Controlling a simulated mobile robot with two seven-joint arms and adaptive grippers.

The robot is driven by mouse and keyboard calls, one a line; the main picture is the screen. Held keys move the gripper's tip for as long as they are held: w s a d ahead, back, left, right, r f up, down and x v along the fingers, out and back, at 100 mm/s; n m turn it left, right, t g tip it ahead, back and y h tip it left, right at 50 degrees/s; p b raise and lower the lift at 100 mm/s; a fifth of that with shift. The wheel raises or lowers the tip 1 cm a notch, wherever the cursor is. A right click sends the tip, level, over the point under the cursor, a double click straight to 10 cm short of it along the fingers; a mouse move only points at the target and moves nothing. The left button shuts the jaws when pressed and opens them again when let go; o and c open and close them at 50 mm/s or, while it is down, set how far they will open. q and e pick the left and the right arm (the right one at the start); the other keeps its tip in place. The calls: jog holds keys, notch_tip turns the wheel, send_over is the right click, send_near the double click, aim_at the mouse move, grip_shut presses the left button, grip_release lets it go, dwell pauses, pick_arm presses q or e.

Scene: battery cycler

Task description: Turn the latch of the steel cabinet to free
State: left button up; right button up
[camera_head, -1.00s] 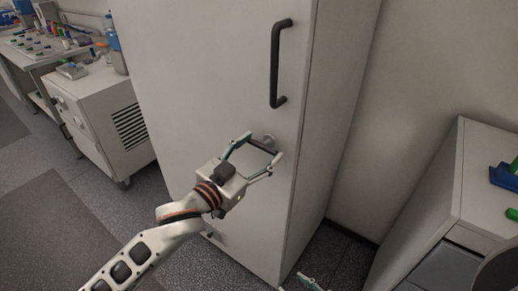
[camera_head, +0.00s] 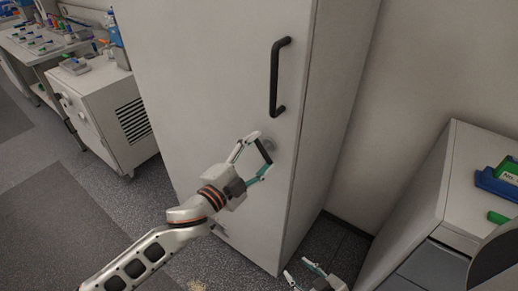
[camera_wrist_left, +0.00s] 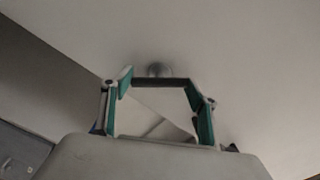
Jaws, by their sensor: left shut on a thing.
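The tall pale steel cabinet (camera_head: 205,75) stands before me with a dark vertical handle (camera_head: 276,78) high on its door. Below the handle is the latch (camera_head: 264,151), a dark bar in front of a round grey mount. My left gripper (camera_head: 263,150) is at the door, shut on the latch, one finger at each end of the bar. The bar slants steeply down to the right. The left wrist view shows the bar (camera_wrist_left: 160,82) spanning between the fingertips, with the mount behind it. My right gripper (camera_head: 297,267) is low at the bottom edge, apparently open and empty, partly cut off.
A white wheeled unit (camera_head: 105,110) with a vent stands left of the cabinet, beside a bench (camera_head: 25,45) with small items. A pale counter (camera_head: 450,170) at the right carries blue and green bins (camera_head: 500,183). Grey floor lies open at the lower left.

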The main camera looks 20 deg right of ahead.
pick_arm(q)
jog(key=shift+s+m, duration=0.1)
jog(key=shift+m, duration=3.7)
jog(key=o, duration=1.1)
jog(key=shift+c, duration=0.2)
jog(key=v, duration=1.2)
